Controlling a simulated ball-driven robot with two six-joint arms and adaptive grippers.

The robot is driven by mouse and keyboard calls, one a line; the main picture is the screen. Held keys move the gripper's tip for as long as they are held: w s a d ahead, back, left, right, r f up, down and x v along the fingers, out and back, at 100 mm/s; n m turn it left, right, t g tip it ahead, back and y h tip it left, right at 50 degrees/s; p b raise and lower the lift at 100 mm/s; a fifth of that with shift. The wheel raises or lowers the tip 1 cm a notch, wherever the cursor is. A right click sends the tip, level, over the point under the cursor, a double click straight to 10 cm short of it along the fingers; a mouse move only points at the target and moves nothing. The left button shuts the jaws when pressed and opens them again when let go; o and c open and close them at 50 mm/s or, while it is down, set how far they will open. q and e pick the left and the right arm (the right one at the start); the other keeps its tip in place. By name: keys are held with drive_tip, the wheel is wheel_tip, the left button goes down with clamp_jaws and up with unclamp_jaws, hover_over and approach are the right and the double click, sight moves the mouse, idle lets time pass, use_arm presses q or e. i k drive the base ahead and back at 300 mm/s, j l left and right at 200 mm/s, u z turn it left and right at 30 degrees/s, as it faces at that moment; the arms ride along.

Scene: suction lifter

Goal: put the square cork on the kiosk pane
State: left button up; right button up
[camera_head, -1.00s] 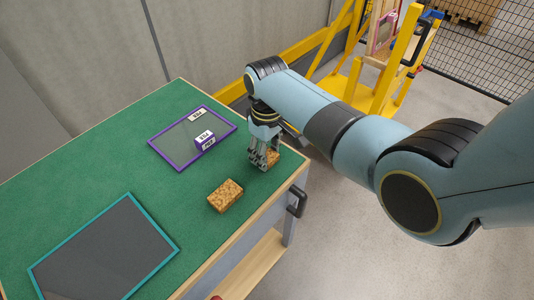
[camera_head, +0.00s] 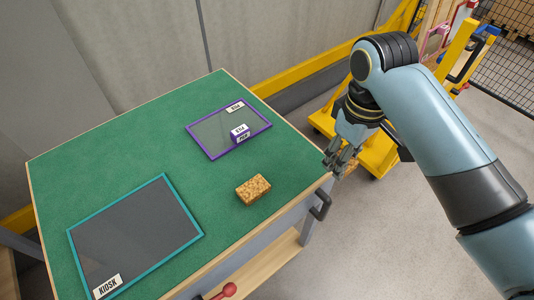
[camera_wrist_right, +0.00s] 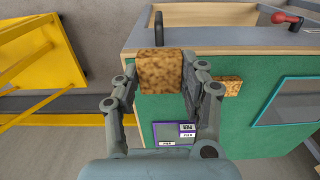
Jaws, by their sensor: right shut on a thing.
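My right gripper (camera_head: 342,160) is at the right edge of the green table in the head view. In the right wrist view it is shut on a cork block (camera_wrist_right: 160,72) with a square-looking face, held between the two fingers. A second, more oblong cork block (camera_head: 253,189) lies on the table left of the gripper; it also shows in the right wrist view (camera_wrist_right: 230,86). The kiosk pane (camera_head: 135,235) is a dark pane in a teal frame, lying flat at the front left with a KIOSK label (camera_head: 107,287). Its surface is bare apart from the label. My left gripper is out of view.
A smaller purple-framed pane (camera_head: 210,134) with white labels lies at the back right of the table (camera_head: 110,150). A black handle (camera_head: 320,205) sticks out of the table's right side. A yellow stand (camera_head: 375,150) is on the floor beyond. The table between the panes is clear.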

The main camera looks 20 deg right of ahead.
sight(106, 249)
drive_tip(key=k+j+u, duration=0.1)
drive_tip(key=j+u, duration=0.3)
drive_tip(key=j, duration=0.3)
drive_tip(key=j+u, duration=0.35)
drive_tip(key=j, duration=0.35)
